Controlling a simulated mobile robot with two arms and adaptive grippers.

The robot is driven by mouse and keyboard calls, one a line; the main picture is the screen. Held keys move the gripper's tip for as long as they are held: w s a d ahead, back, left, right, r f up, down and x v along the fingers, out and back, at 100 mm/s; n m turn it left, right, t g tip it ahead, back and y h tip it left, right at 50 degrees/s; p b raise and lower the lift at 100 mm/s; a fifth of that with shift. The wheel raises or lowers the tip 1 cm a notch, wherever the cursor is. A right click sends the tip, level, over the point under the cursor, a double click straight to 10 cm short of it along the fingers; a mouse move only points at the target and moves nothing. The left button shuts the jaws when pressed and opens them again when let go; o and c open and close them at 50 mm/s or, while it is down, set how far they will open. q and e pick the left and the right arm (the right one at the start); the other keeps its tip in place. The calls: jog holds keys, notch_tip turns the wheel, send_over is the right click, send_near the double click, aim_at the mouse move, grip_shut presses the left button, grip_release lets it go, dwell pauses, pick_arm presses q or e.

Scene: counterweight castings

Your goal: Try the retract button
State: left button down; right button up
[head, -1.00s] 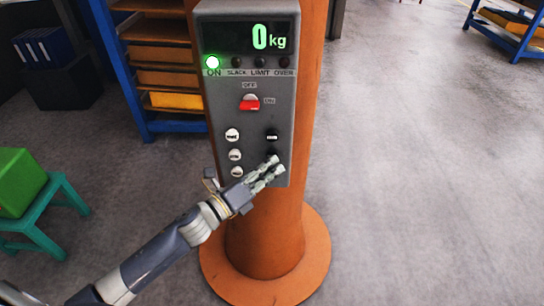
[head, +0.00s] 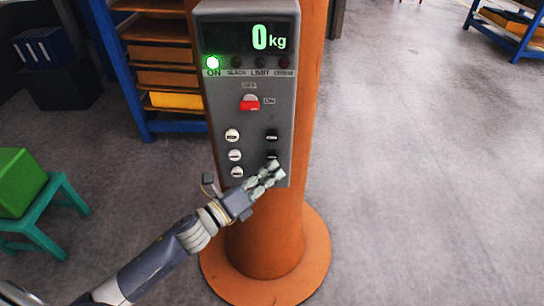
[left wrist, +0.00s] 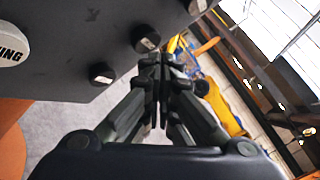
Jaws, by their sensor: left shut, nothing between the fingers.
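The grey control box (head: 220,110) on the orange column has a column of white buttons (head: 235,155) and a column of dark buttons (head: 271,136) to their right. I cannot read which button is retract. My left gripper (head: 277,171) is shut and empty at the lower right of the box, its tips just below the second dark button and covering the panel there. In the left wrist view the shut fingertips (left wrist: 158,60) are close to a dark button (left wrist: 146,39), with another dark button (left wrist: 102,73) to the left; contact cannot be told. My right gripper is not in view.
The display (head: 250,38) reads 0 kg and the green ON lamp (head: 212,62) is lit. A red switch (head: 250,103) sits above the buttons. A green stool (head: 45,215) with a green block stands at left. The floor at right is clear.

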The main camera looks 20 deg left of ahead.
pick_arm(q)
jog(key=shift+s, duration=0.1)
jog(key=s, duration=0.1)
jog(key=s+d, duration=0.1)
jog(key=s, duration=0.2)
jog(key=shift+s+d, duration=0.25)
jog(key=shift+s, duration=0.1)
